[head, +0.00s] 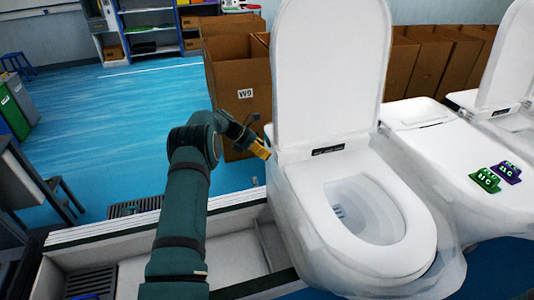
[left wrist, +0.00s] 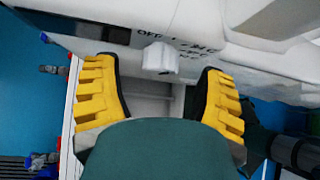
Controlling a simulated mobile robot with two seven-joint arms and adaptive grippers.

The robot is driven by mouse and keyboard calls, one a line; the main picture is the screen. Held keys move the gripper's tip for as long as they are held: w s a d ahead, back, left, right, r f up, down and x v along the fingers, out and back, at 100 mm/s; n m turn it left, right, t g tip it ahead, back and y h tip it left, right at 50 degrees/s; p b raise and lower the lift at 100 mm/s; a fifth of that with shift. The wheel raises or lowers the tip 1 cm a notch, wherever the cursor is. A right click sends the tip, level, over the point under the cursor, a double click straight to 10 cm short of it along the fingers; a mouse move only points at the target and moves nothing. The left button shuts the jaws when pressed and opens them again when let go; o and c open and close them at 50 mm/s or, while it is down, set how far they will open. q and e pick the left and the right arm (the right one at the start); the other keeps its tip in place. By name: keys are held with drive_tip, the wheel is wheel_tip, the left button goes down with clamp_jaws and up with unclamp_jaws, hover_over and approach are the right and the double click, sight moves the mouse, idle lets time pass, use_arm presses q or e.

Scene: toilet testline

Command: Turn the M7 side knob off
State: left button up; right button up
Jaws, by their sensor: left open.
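The white toilet (head: 365,215) stands in the middle of the head view with its lid (head: 328,70) raised. My left gripper (head: 261,150) is beside the toilet's left side, near the back of the seat. In the left wrist view, a small white side knob (left wrist: 160,58) sticks out of the toilet's white side, with dark "OFF" lettering above it. The yellow fingers of my left gripper (left wrist: 160,72) are open, one on each side of the knob, with gaps between. The knob is hidden in the head view. My right gripper is not in view.
Cardboard boxes (head: 235,85) stand behind. A low white frame (head: 130,255) lies below my left arm. Blue floor is open at the left.

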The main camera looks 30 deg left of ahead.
use_arm(q)
drive_tip(key=v, duration=0.9)
drive_tip(key=shift+r, duration=0.2)
drive_tip(key=shift+s+a, duration=0.1)
drive_tip(key=s+d+f+m+g+y, duration=0.1)
drive_tip(key=s+d+f+m+g, duration=0.2)
drive_tip(key=d+f, duration=0.35)
drive_tip(key=s+d+f+m+y, duration=0.1)
drive_tip(key=s+d+f+m, duration=0.3)
drive_tip(key=f, duration=0.4)
drive_tip(key=s+d+f+m+g, duration=0.2)
drive_tip(key=s+d+f, duration=0.2)
drive_tip(key=d+f, duration=0.3)
drive_tip(key=s+d+f+m+g+y, duration=0.1)
drive_tip(key=s+d+m, duration=0.8)
drive_tip(key=s, duration=0.4)
drive_tip(key=s+d+f+m, duration=0.2)
drive_tip(key=s+d+m, duration=0.6)
drive_tip(key=s+d, duration=0.35)
drive_tip(key=w+d+f+m+t+b, duration=0.1)
drive_tip(key=w+d+f+t+b, duration=0.1)
drive_tip(key=w+b, duration=0.4)
drive_tip(key=shift+f+b, duration=0.25)
drive_tip(key=shift+b, duration=0.7)
